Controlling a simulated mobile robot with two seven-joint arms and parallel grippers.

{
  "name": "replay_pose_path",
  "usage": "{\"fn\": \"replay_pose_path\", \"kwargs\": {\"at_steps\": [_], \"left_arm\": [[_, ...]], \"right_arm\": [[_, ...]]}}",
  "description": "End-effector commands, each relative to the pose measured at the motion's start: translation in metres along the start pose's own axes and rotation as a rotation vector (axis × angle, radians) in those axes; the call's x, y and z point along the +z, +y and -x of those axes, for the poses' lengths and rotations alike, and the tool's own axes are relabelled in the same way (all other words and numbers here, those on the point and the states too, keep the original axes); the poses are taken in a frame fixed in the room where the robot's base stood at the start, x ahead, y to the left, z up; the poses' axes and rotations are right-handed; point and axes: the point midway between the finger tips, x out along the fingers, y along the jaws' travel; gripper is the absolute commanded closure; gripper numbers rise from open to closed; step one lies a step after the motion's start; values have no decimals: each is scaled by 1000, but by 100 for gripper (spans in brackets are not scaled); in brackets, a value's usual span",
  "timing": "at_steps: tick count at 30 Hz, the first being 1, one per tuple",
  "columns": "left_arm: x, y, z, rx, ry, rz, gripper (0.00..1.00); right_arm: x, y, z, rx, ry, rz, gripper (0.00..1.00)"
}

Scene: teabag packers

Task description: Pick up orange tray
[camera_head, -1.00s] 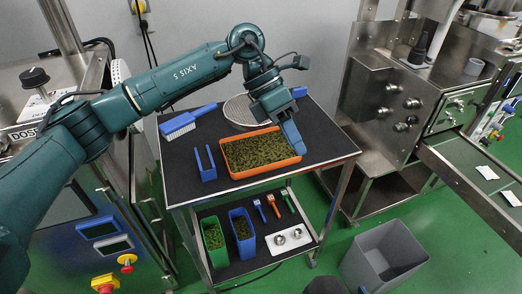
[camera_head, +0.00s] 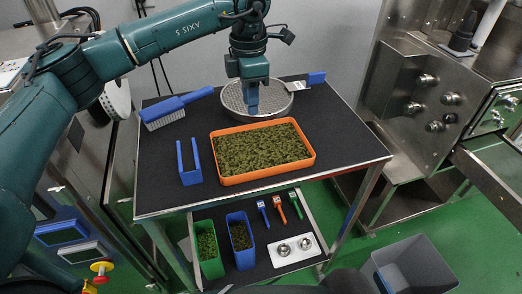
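The orange tray (camera_head: 268,177) lies flat on the dark top of the cart and is filled with green-brown tea leaves. My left gripper (camera_head: 252,112) is above the cart top, behind the tray's far rim, and points down. It is apart from the tray, over the front part of a round metal sieve. Its blue fingers show as one narrow shape, so whether they are open or shut cannot be told. My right gripper is not in view.
A blue brush (camera_head: 176,108) and a blue two-pronged holder (camera_head: 189,163) lie left of the tray. The round sieve (camera_head: 284,104) and a blue-handled scraper (camera_head: 316,78) are behind it. The lower shelf (camera_head: 259,264) holds bins and small tools. The cart top right of the tray is clear.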

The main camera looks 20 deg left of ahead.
Motion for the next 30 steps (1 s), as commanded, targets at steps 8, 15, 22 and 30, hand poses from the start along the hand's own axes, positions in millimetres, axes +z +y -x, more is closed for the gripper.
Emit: {"fn": "replay_pose_path", "kwargs": {"at_steps": [8,15,22,30], "left_arm": [[1,0,-25,-3,1,0,72],[3,1,-56,-2,0,0,72],[3,1,-60,0,-1,0,72],[3,1,-60,-1,-1,0,90]], "right_arm": [[-1,0,1,0,1,0,62],[0,0,0,0,-5,-3,62],[2,0,-1,0,-9,-3,62],[1,0,-1,0,-7,-2,62]]}}
